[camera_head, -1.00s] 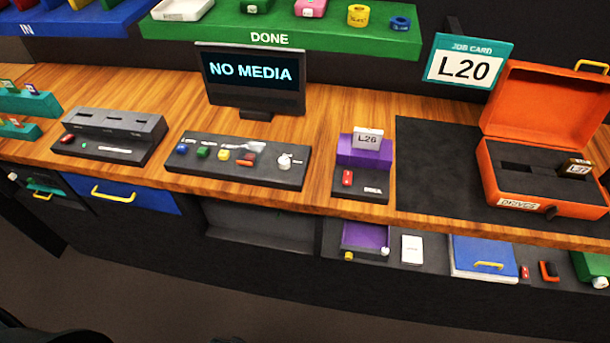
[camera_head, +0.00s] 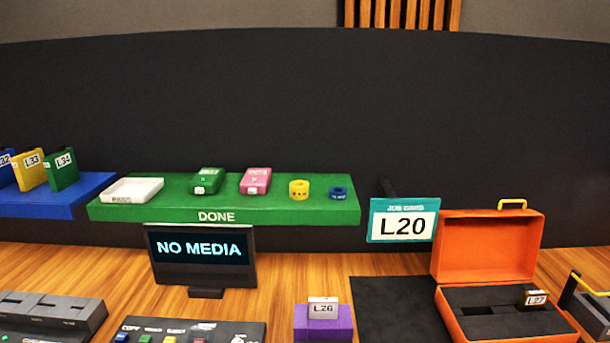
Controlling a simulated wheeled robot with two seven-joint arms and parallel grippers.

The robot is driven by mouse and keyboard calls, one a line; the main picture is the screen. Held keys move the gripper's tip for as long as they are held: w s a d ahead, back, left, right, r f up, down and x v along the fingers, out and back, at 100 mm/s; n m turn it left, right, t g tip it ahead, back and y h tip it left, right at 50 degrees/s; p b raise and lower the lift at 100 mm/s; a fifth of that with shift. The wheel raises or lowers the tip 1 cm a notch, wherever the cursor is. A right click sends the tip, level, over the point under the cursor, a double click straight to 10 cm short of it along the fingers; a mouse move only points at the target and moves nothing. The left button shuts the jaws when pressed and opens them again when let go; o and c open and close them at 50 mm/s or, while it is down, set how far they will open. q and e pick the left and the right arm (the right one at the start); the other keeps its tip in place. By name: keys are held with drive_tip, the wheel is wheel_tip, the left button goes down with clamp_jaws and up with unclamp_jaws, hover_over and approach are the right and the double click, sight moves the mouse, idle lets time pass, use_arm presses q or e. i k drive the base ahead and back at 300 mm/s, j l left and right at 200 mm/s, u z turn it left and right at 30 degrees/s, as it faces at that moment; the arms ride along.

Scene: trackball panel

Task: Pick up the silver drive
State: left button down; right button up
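A small silver-grey block labelled L26 (camera_head: 323,309) stands upright in the purple dock (camera_head: 314,331) at the bottom centre; it looks like the silver drive, though I cannot be sure. A dark drive labelled L27 (camera_head: 536,299) with a pale top sits in the foam of the open orange case (camera_head: 484,247) at the right. The dock's lower part is cut off by the picture's bottom edge. Neither of my grippers is in view.
A job card reading L20 (camera_head: 403,220) stands left of the case. A screen reads NO MEDIA (camera_head: 200,256). The green DONE shelf (camera_head: 290,213) holds several items. A black mat (camera_head: 392,310) lies beside the case. A grey slotted unit (camera_head: 60,313) is at the lower left.

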sight(319, 308)
drive_tip(key=z, duration=1.6)
drive_tip(key=k+j, duration=0.2)
drive_tip(key=j, duration=0.15)
drive_tip(key=k+j, duration=0.2)
drive_tip(key=j, duration=0.15)
drive_tip(key=k+j, duration=0.15)
drive_tip(key=j, duration=0.15)
drive_tip(key=j+z, duration=0.05)
